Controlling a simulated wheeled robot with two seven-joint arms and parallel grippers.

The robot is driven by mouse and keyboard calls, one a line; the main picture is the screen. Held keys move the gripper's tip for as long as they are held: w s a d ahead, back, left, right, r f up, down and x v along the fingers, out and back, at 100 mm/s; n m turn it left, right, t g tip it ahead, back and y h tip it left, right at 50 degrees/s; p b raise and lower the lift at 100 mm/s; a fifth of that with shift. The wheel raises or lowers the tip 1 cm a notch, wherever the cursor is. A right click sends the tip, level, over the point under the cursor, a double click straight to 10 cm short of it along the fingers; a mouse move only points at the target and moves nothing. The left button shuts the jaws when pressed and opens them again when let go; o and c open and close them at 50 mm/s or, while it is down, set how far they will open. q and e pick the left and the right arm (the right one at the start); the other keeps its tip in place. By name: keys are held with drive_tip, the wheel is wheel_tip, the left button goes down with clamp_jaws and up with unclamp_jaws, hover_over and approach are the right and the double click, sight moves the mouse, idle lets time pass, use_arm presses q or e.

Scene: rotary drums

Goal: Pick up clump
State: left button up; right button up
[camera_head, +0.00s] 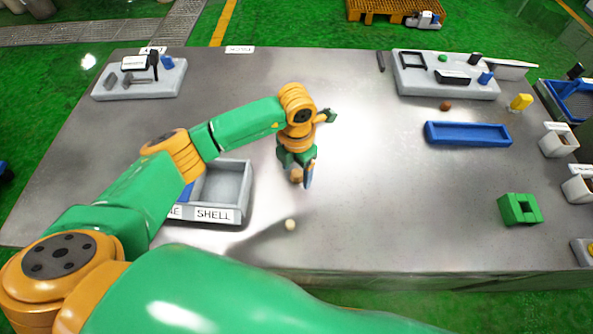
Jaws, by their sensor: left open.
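My left gripper (298,171) points down over the middle of the table, with its jaws open. A small tan lump (295,176) shows at its fingertips, partly hidden by them; I cannot tell whether they touch it. A small pale round lump (291,225) lies on the bare table nearer the front edge, apart from the gripper. A small reddish-brown lump (446,105) lies at the back right. I cannot tell for certain which of these is the clump. My right gripper is not in view.
A grey tray (232,214) labelled "SHELL" stands left of the gripper, partly behind my arm. A blue tray (468,134), a green block (520,209) and a yellow piece (521,102) are at the right. Grey tool holders (139,88) stand at the back. The table between is clear.

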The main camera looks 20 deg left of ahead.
use_arm(q)
drive_tip(key=shift+f, duration=0.2)
clamp_jaws()
drive_tip(key=shift+w, duration=0.1)
